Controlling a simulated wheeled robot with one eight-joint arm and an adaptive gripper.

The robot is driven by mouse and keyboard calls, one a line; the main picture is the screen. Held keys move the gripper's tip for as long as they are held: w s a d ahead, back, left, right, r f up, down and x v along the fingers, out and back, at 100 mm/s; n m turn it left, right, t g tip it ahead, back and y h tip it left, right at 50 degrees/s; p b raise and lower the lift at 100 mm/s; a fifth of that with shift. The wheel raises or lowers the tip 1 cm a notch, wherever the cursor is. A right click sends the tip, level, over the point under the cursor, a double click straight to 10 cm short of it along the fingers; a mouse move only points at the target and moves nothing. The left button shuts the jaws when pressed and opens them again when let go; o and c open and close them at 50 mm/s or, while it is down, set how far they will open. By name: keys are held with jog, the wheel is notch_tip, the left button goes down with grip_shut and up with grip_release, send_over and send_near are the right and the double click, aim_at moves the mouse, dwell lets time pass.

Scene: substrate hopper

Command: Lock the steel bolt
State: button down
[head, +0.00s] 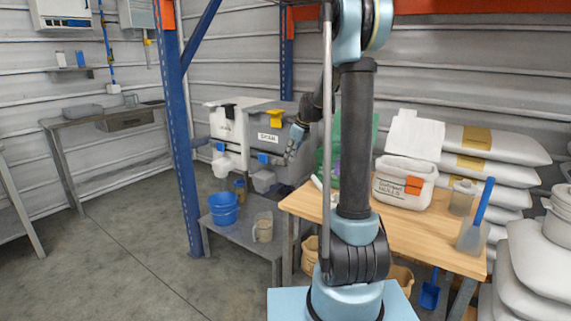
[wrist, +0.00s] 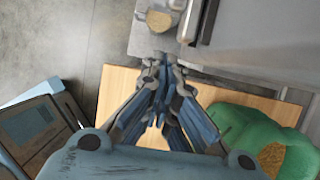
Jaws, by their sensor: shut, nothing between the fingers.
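My gripper (head: 291,153) hangs in front of the right side of the grey hopper (head: 268,137). In the wrist view my gripper (wrist: 160,60) has its fingers together and empty, above the wooden bench edge and below the hopper's metal side. The grey hopper has a dark printed label, a yellow part on top and a blue part low on its front. A white hopper (head: 226,128) with a black part on top stands to its left. I cannot make out the steel bolt for certain in either view.
A wooden bench (head: 420,233) carries a white bin (head: 404,182) and a scoop. A blue post (head: 180,130) stands at left. A green sack (wrist: 245,140) lies right of my gripper.

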jog(key=v, duration=0.5)
jog(key=shift+r, duration=0.25)
jog(key=shift+s, duration=0.1)
jog(key=s+d+n+h, duration=0.1)
jog(key=s+d+n, duration=0.1)
jog(key=s+n, duration=0.75)
jog(key=s+d+n+h, duration=0.15)
jog(key=s+n, duration=0.25)
jog(key=s, duration=1.1)
jog(key=s+d+f+n, duration=0.2)
jog(key=s+f+n, duration=0.4)
jog(key=s, duration=0.3)
jog(key=s+d+f+n, duration=0.2)
jog(key=s+f+n, duration=0.4)
jog(key=s, duration=0.3)
jog(key=shift+s+g+h, duration=0.3)
jog(key=shift+h, duration=0.15)
